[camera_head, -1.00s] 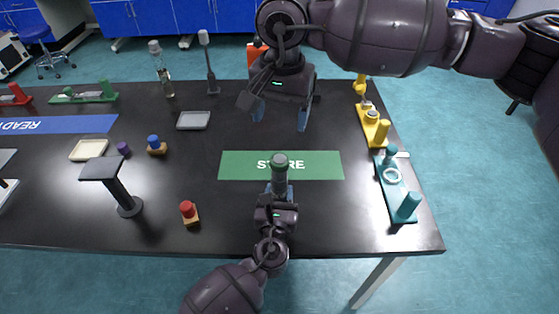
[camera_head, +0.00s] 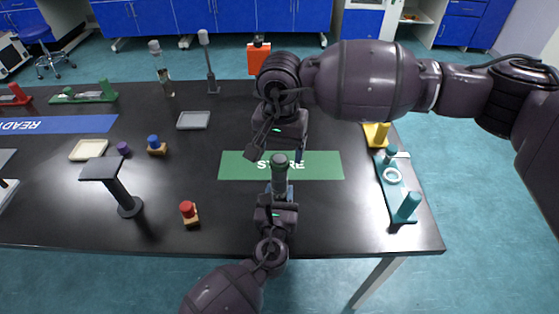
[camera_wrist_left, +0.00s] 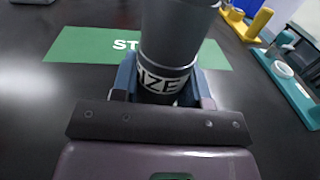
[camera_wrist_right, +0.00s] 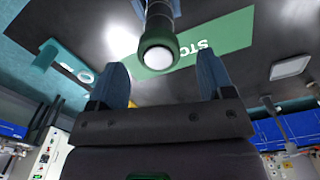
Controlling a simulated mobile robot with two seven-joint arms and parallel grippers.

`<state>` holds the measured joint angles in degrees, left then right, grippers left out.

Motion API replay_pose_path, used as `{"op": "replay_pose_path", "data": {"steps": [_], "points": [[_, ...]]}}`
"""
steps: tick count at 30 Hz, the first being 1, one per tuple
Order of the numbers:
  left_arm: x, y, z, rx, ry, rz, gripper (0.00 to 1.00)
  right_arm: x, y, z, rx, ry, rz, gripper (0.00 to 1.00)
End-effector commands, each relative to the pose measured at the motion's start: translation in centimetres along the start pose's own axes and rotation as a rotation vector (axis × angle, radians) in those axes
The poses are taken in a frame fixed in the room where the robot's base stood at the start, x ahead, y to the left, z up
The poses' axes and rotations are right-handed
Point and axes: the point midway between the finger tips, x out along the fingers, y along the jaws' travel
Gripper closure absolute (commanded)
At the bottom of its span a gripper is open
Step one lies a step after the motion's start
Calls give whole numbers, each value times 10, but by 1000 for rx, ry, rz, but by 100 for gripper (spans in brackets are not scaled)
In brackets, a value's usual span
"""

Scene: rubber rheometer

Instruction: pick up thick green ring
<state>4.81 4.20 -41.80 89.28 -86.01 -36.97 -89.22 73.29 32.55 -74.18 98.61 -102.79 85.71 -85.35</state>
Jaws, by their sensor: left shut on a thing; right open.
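A dark grey cylinder (camera_wrist_left: 178,35) with a white lettered band stands upright in my left gripper (camera_head: 279,190), which is shut on it over the green STORE mat. A thick dark green ring (camera_wrist_right: 173,42) sits around the cylinder's upper end, with a pale top inside it; it also shows in the head view (camera_head: 280,158). My right gripper (camera_head: 277,154) is open and empty. In the right wrist view, its two blue fingers (camera_wrist_right: 162,75) point toward the ring from either side, with gaps between them and it.
The STORE mat (camera_head: 232,165) lies on the black table. A teal stand with a white ring (camera_head: 403,213) and a yellow stand (camera_head: 377,134) are at the right edge. A red-topped block (camera_head: 189,212), a dark post stand (camera_head: 124,190) and a grey tray (camera_head: 193,120) are left.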

Motion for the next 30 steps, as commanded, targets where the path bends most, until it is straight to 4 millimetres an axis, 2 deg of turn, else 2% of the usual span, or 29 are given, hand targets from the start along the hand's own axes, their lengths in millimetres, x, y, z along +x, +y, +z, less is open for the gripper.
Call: {"op": "replay_pose_path", "data": {"steps": [1,4,11,14,22,30], "points": [[0,0,-2,2,3,1,97,9,0,1,1,-4,2,26],[0,1,-2,2,3,1,97,19,0,0,1,-2,1,26],[0,0,-2,2,3,1,97,21,0,0,1,-1,0,26],[0,0,-2,2,3,1,97,21,0,0,1,-1,1,38],[0,0,-2,2,3,1,97,21,0,0,1,-1,1,78],[0,0,-2,2,3,0,97,18,0,0,1,0,0,78]]}}
